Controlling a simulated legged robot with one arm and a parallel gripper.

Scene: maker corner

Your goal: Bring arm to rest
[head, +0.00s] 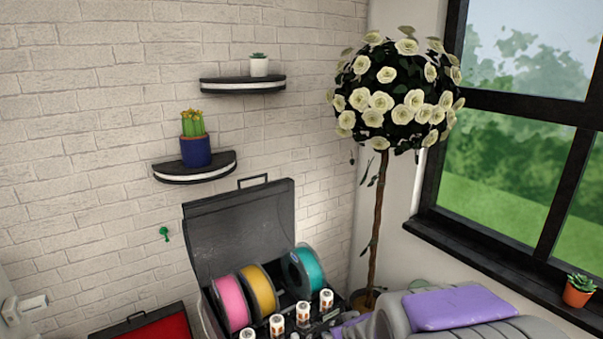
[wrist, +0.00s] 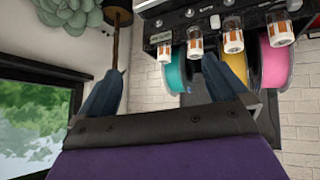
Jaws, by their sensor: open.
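My gripper (wrist: 163,63) shows in the wrist view, where the scene appears upside down. Its two dark blue-grey fingers stand wide apart with nothing held between them. Past the fingers are the spools and jars of an open black case; the right finger overlaps part of them in the picture, and I cannot tell the distance. I cannot make out my gripper in the head view.
The open case (head: 240,225) holds pink (head: 229,303), yellow (head: 259,290) and teal (head: 303,270) spools, with several small jars in front. A rose tree (head: 375,215) stands behind. A purple cushion (head: 455,308) lies on grey padding. Wall shelves (head: 243,86) and a window (head: 520,150) flank it.

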